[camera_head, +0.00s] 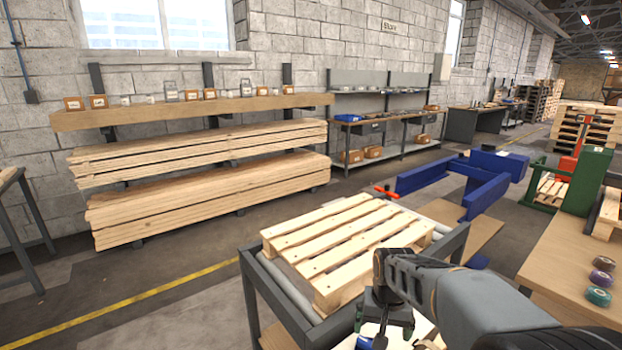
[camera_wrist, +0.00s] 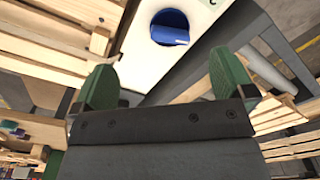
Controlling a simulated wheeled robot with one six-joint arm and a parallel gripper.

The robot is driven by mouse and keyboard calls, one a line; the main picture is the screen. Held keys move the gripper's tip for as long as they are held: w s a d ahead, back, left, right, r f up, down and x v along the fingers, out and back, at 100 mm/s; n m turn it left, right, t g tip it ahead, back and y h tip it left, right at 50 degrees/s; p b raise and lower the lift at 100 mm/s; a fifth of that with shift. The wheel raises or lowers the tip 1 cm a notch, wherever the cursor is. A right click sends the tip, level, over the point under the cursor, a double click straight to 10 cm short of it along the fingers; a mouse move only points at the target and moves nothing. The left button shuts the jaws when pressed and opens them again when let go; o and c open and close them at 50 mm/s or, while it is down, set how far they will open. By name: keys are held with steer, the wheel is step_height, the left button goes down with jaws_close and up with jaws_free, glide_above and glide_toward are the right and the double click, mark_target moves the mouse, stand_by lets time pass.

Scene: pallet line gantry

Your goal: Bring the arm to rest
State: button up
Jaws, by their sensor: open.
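My arm reaches in from the lower right of the head view, bent downward at its wrist. My gripper (camera_head: 384,325) hangs at the lower middle, in front of the pallet's near corner. In the wrist view my gripper (camera_wrist: 166,82) has its two green fingers wide apart with nothing between them. Beyond the fingers is a white panel (camera_wrist: 135,60) with a round blue knob (camera_wrist: 170,27). The panel appears partly at the bottom of the head view, mostly hidden by my arm. I cannot tell the gap between fingers and panel.
A wooden pallet (camera_head: 340,240) lies on a roller stand (camera_head: 262,290) beside my gripper. A blue frame (camera_head: 425,177) stands behind it. A wooden bench (camera_head: 570,255) with several tape rolls (camera_head: 598,296) is at the right. Stacked planks (camera_head: 210,195) line the wall. The floor (camera_head: 170,270) at left is clear.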

steer(key=s+r+n+t+p, duration=0.2)
steer(key=s+r+p, duration=0.7)
steer(key=r, duration=0.5)
steer(key=s+t, duration=0.1)
steer(key=s, duration=0.1)
steer(key=shift+s+r+n, duration=0.3)
steer(key=shift+s, duration=0.05)
